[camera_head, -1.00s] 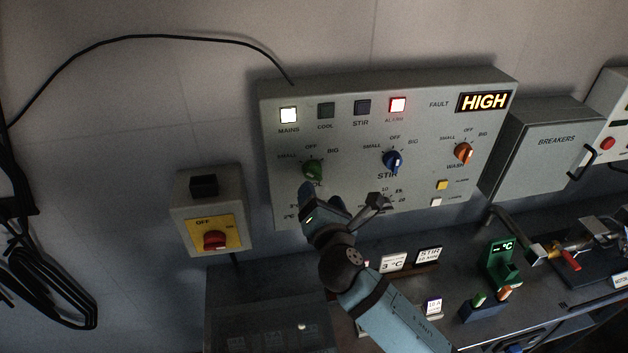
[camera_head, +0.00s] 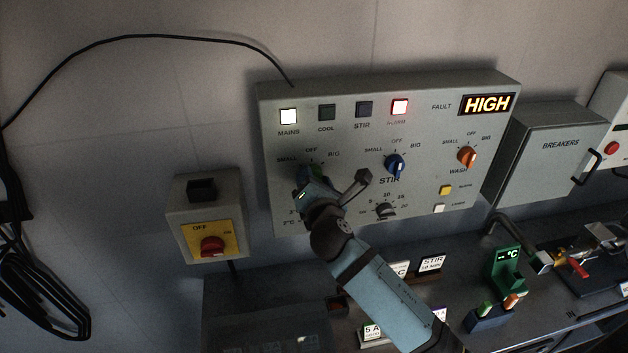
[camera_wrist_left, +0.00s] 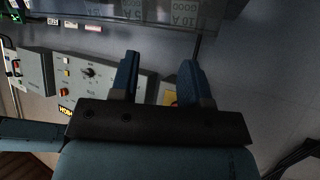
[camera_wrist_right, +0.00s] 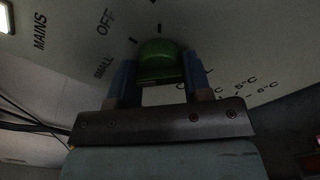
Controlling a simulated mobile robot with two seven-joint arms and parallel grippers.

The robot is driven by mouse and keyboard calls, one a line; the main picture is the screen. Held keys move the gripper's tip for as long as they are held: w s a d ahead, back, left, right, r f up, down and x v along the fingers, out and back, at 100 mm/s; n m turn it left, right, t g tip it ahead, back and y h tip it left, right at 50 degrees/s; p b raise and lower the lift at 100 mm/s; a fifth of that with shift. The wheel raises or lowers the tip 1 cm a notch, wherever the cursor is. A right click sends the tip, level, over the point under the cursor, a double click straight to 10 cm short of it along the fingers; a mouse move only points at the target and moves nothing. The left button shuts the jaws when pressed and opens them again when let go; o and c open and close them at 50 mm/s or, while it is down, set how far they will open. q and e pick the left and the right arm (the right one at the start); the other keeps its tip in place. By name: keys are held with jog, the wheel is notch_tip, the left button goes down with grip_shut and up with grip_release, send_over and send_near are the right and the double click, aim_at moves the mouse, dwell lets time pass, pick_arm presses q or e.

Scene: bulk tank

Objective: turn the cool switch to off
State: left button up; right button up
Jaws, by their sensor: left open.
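The green cool switch (camera_head: 317,172) is at the lower left of the grey control panel (camera_head: 430,120), mostly hidden in the head view by my right gripper (camera_head: 308,180). In the right wrist view the green knob (camera_wrist_right: 158,62) sits between the two fingertips of my right gripper (camera_wrist_right: 160,80). The fingers stand apart on either side of it; firm contact cannot be made out. Its exact pointing is hard to read. The cool lamp (camera_head: 326,112) is dark. My left gripper (camera_wrist_left: 159,66) is open and empty, away from the panel, and out of the head view.
The blue stir knob (camera_head: 395,166) and orange wash knob (camera_head: 467,157) are to the right. A black dial (camera_head: 385,211) lies below. A red-and-yellow isolator (camera_head: 212,246) is at left, a breakers box (camera_head: 548,155) at right. The bench holds small signs and a green thermometer (camera_head: 507,268).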

jog(key=shift+m, duration=0.4)
jog(key=m, duration=0.3)
jog(key=shift+m, duration=0.4)
jog(key=m, duration=0.5)
jog(key=shift+b, duration=0.35)
jog(key=o, duration=0.9)
